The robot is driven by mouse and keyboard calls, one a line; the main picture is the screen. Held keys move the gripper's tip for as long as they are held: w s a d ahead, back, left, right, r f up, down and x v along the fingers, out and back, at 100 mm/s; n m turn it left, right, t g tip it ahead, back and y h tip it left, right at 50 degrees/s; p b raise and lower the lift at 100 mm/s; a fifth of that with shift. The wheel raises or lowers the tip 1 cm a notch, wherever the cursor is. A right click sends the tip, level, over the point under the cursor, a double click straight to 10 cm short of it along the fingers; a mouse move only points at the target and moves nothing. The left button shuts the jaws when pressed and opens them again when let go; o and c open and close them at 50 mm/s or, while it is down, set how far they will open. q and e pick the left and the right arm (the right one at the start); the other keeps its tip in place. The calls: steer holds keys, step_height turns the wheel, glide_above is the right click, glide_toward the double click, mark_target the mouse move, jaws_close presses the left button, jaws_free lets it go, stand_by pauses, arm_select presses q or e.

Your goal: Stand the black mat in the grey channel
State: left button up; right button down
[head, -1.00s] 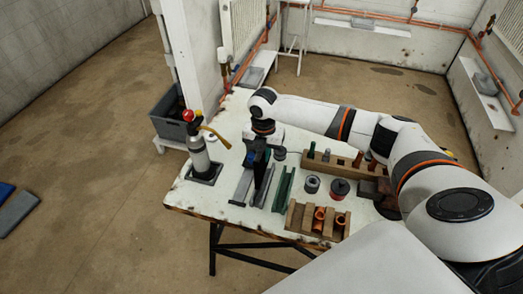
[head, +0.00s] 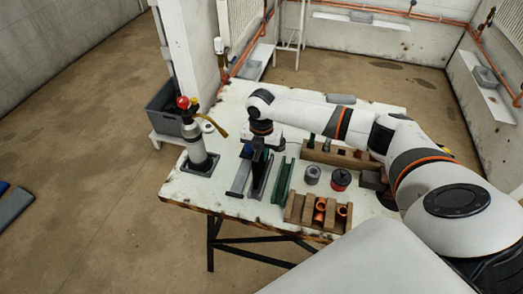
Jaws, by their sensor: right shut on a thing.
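My right gripper (head: 260,158) points down over the table and is shut on the black mat (head: 259,181), a thin dark upright piece just under it. The grey channel (head: 239,179) lies on the table just left of the mat. A green channel (head: 283,181) lies just right of the mat. The mat runs roughly along the channels and appears between them. The gripper hides its upper part, and I cannot tell whether its lower edge touches anything. My left gripper is not in view.
A grey gas bottle (head: 194,143) with a red top stands left on the table (head: 225,203). Wooden blocks (head: 294,208) with copper fittings, a grey spool (head: 312,174) and a red-black tin (head: 340,179) stand right. A grey crate (head: 166,112) is beyond the left edge.

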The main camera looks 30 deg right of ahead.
stand_by(0.3)
steer(key=shift+f, duration=0.55)
steer(key=shift+f+b, duration=0.9)
steer(key=shift+f, duration=0.55)
steer(key=c, duration=1.3)
jaws_free()
steer(key=shift+r, duration=0.15)
